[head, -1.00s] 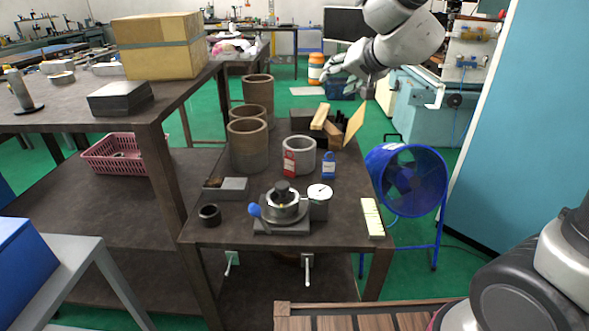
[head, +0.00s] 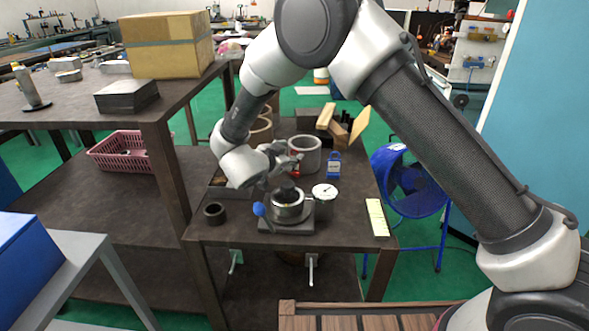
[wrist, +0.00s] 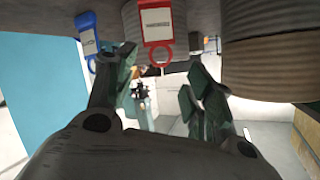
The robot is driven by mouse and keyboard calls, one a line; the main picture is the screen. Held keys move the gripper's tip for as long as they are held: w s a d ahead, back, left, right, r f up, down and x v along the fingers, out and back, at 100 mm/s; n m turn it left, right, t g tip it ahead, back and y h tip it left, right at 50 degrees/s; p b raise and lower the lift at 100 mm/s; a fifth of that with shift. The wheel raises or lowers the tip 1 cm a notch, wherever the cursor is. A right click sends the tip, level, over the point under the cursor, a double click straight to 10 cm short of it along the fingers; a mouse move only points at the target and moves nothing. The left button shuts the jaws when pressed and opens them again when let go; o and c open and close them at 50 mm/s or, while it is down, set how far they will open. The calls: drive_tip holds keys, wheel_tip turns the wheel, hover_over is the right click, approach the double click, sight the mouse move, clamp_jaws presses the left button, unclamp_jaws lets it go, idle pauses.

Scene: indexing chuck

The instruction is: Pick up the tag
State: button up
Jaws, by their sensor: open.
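A red tag (head: 295,166) with a white label stands on the dark table in front of a grey cylinder. In the head view my gripper partly covers it. In the wrist view the red tag (wrist: 157,22) shows upside down at the top centre, its ring towards the space between my fingers. A blue tag (head: 333,167) stands to its right, clear of my gripper; it is at the upper left in the wrist view (wrist: 87,32). My gripper (wrist: 163,80) is open, with nothing between its fingers. In the head view my gripper (head: 282,158) is close beside the red tag; contact cannot be told.
The chuck (head: 288,206) with a blue-knobbed lever and a dial gauge (head: 324,194) stand in front of the tags. A grey cylinder (head: 306,152) is close behind the red tag. A black ring (head: 214,212) lies front left. Wooden blocks (head: 338,132) stand behind.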

drive_tip(key=x, duration=0.4)
drive_tip(key=shift+w+f, duration=0.2)
drive_tip(key=shift+f, duration=0.05)
drive_tip(key=shift+d, duration=0.1)
drive_tip(key=c, duration=1)
drive_tip(key=shift+r, duration=0.1)
